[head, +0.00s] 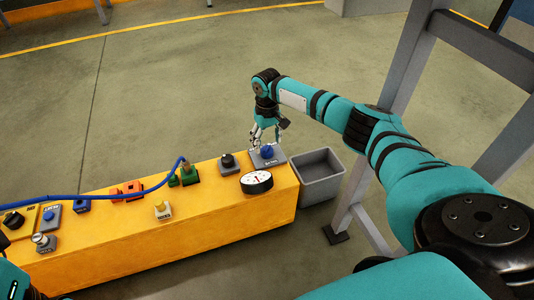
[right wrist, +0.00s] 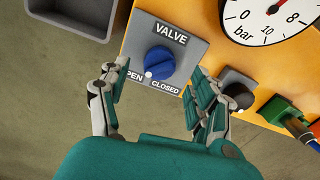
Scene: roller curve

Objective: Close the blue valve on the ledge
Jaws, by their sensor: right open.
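The blue valve (head: 267,151) is a round blue knob on a grey plate at the right end of the yellow ledge (head: 190,232). In the right wrist view the knob (right wrist: 159,60) sits under the word VALVE, with OPEN and CLOSED labels below it. A white mark on the knob's lower left edge lies by the end of the OPEN label. My right gripper (head: 266,138) is open above the valve plate. In the right wrist view its fingers (right wrist: 153,80) are spread on either side of the knob, apparently not touching it. My left gripper does not show.
A round bar gauge (head: 257,182) stands just in front of the valve. A black knob (head: 228,161) and a green connector with a blue cable (head: 130,199) are left of it. A grey bin (head: 318,175) stands right of the ledge, beside a grey metal frame (head: 400,70).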

